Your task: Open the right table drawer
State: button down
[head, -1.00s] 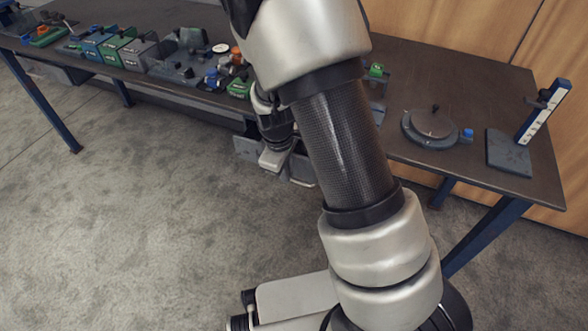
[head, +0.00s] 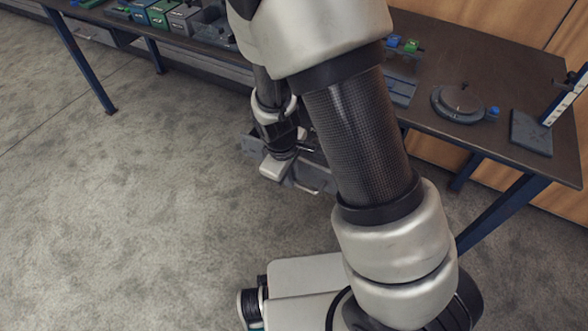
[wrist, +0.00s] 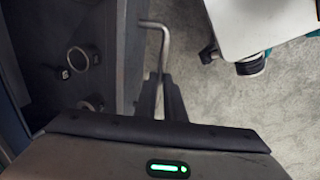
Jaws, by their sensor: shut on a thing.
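The right drawer (head: 313,176) is a grey box under the table and is pulled out from beneath its edge. Its front carries a bent metal bar handle, which shows in the wrist view (wrist: 164,45). My gripper (wrist: 163,88) is shut on the handle, with its two dark fingers around the bar. In the head view my gripper is at the drawer front, and my arm hides part of the drawer. The wrist view looks down into the drawer (wrist: 50,25), where ring-shaped parts (wrist: 78,58) lie.
The dark tabletop (head: 450,65) stands on blue legs (head: 500,222). On it are a round fixture (head: 459,102), a stand with a white scale (head: 565,105) and several boxes at the left.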

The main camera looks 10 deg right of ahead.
dwell(0.3)
jog(key=c, duration=2.1)
grip_release()
jog(key=shift+r, duration=0.1)
jog(key=s+r+p, duration=0.1)
jog(key=r, duration=0.4)
jog(key=s+a+r+p, duration=0.1)
jog(key=r+p, duration=0.1)
jog(key=r, duration=0.4)
jog(key=s+a+r+p, duration=0.1)
jog(key=r, duration=0.5)
